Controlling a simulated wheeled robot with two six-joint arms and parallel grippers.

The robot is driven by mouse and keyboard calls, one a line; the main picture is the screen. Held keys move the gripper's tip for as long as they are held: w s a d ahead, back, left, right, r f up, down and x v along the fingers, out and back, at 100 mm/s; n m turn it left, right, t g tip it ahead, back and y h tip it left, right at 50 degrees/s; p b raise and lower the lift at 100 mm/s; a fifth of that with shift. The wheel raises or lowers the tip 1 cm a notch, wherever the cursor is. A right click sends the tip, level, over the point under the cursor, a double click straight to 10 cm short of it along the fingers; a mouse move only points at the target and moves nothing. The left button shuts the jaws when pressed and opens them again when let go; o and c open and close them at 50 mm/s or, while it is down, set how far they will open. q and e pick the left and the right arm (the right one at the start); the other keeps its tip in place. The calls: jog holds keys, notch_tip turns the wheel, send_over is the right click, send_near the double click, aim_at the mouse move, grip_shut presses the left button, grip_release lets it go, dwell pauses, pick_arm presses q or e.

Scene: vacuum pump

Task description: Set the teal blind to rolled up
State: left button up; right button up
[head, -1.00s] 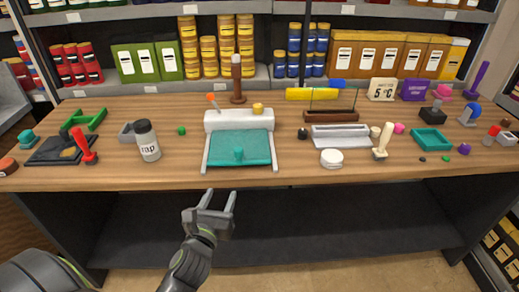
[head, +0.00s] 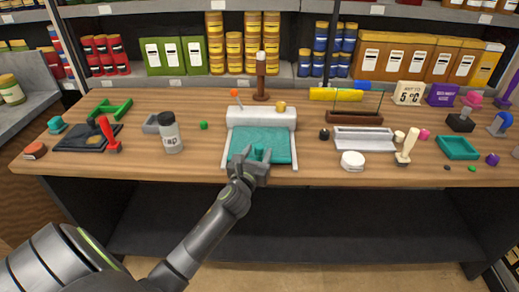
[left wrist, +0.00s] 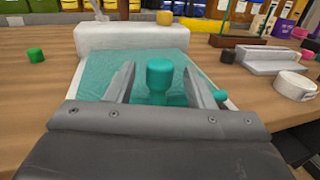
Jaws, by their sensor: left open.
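The teal blind (head: 275,145) lies spread between two pale side rails in front of a white housing (head: 262,117) on the table. A teal knob (head: 258,152) stands up near its front edge. My left gripper (head: 256,157) is open, with its fingers at the knob. In the left wrist view the knob (left wrist: 159,78) stands between the two open fingers (left wrist: 160,88), with a gap visible on each side. The blind's sheet (left wrist: 90,73) stretches behind it to the housing (left wrist: 130,37). My right gripper is not in view.
A round white box (head: 352,161) and a silver tray (head: 364,139) are to the right. An orange-tipped lever (head: 234,93) and a yellow knob (head: 280,106) are at the housing.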

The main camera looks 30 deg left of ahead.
pick_arm(q)
jog(key=shift+x, duration=1.15)
jog(key=shift+c, duration=0.5)
grip_shut()
